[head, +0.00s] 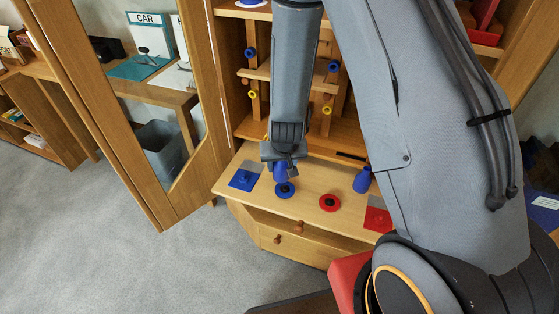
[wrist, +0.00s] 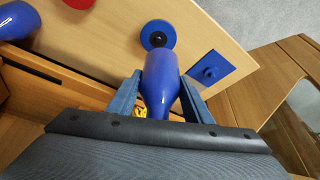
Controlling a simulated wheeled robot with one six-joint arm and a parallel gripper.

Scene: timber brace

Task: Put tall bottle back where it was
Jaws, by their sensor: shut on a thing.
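A blue bottle (wrist: 162,84) is between the two fingers of my gripper (wrist: 160,95) in the wrist view; both fingers are closed on its sides. I take it to be the tall bottle. In the head view my gripper (head: 282,160) points down over the wooden shelf board, and the bottle (head: 281,174) shows below it, partly hidden. A blue disc with a dark centre (head: 285,190) lies just in front of the bottle; it also shows beyond the bottle in the wrist view (wrist: 151,29). I cannot tell whether the bottle touches the board.
A blue square plate with a knob (head: 241,180) lies left of my gripper. A red disc (head: 328,203), another blue bottle-like thing (head: 362,180) and a red square plate (head: 378,220) are to the right. Cabinet shelves (head: 262,72) with pegs stand behind. An open door (head: 145,190) is at left.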

